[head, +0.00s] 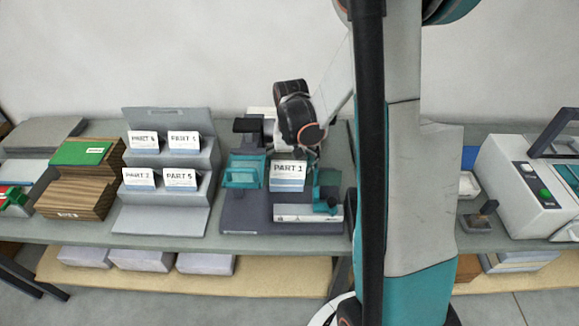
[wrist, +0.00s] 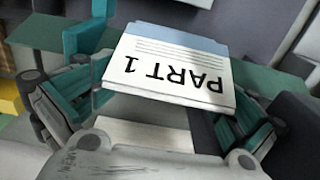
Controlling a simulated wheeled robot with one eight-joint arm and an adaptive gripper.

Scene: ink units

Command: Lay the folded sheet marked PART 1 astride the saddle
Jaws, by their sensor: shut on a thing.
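The folded sheet marked PART 1 (head: 288,174) is white with a pale blue lower band. It faces the head camera upright, above the dark base of the teal device. My gripper (head: 303,153) is shut on it from above and behind. In the wrist view the sheet (wrist: 172,72) lies between the two finger pads of my gripper (wrist: 166,106), its lettering upside down. A saddle is not clearly distinguishable; the sheet and gripper cover the device's middle. I cannot tell whether the sheet touches anything below it.
The device's dark base (head: 245,221) carries a teal block (head: 243,172) on the left and a pale marked bar (head: 300,213) in front. A grey stepped rack (head: 205,160) at left holds several other marked sheets. A white machine (head: 515,185) stands at right.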

